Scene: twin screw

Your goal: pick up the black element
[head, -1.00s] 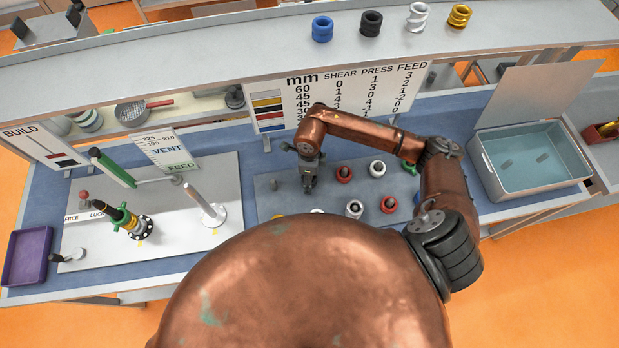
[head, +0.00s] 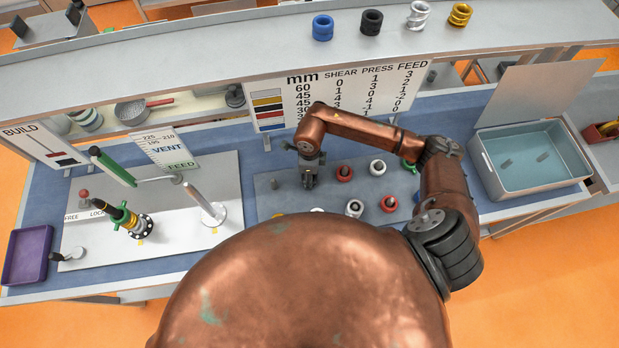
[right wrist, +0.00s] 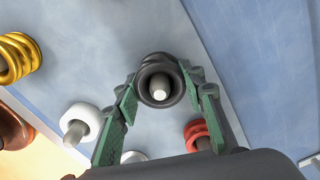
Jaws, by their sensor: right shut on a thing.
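The black element (right wrist: 159,64) is a dark ring in the middle of the right wrist view, around a pale peg whose tip shows through its hole. My right gripper (right wrist: 158,92) has its green-padded fingers on both sides of the ring and is shut on it. In the head view my right gripper (head: 309,183) points down at the left part of the grey peg plate (head: 268,188); the ring is hard to make out there. I cannot tell whether the ring is raised off the plate. My left gripper is not in view.
Red rings (head: 344,173) and white rings (head: 377,168) stand close by on the plate. A gold coil (right wrist: 18,57) shows in the wrist view. An open grey bin (head: 535,184) stands at right.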

